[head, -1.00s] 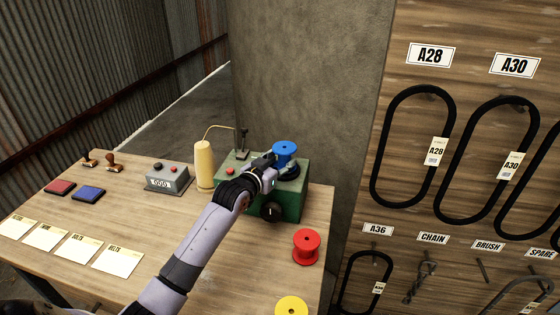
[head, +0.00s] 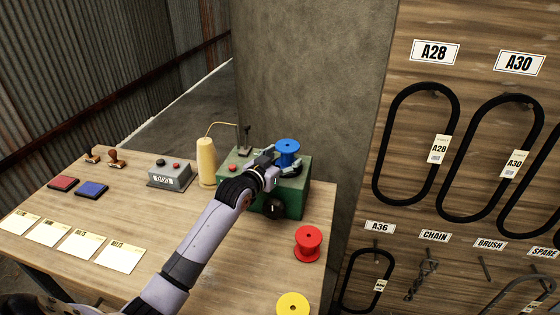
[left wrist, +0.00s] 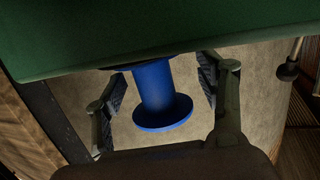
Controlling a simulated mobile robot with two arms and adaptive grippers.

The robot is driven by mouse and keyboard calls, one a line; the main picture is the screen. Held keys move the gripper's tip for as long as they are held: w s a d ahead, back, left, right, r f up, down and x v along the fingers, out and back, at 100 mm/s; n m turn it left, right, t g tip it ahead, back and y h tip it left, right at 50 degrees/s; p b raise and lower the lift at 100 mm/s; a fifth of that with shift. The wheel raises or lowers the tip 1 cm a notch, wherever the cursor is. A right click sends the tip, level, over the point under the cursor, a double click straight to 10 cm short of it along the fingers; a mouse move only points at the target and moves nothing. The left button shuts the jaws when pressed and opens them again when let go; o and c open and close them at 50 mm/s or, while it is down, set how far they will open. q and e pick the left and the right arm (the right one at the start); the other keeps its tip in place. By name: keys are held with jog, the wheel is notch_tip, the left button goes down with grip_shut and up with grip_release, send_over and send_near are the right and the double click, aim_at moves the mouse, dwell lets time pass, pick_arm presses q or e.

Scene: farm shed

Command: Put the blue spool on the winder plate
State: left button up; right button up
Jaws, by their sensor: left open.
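The blue spool (head: 288,146) stands upright on top of the green winder box (head: 292,207), over the dark round winder plate (head: 293,170). In the left wrist view the blue spool (left wrist: 155,90) appears upside down, its far end against a thin dark edge under the green box. My left gripper (head: 275,156) is open around the spool. In the left wrist view its fingers (left wrist: 162,82) stand one on each side, with gaps to the spool. The gripper hides part of the plate, so exact centring cannot be told. My right gripper is not in view.
A red spool (head: 308,243) and a yellow spool (head: 292,304) stand on the table's right side. A cream thread cone (head: 206,162), a counter box (head: 170,174), ink pads and cards are left of the winder. A belt board (head: 470,180) stands at right.

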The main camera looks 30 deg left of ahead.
pick_arm(q)
jog(key=s+r+b, duration=0.1)
jog(key=s+r, duration=0.1)
jog(key=s, duration=1)
jog(key=shift+a+r, duration=0.15)
jog(key=shift+a, duration=0.05)
jog(key=shift+w, duration=0.1)
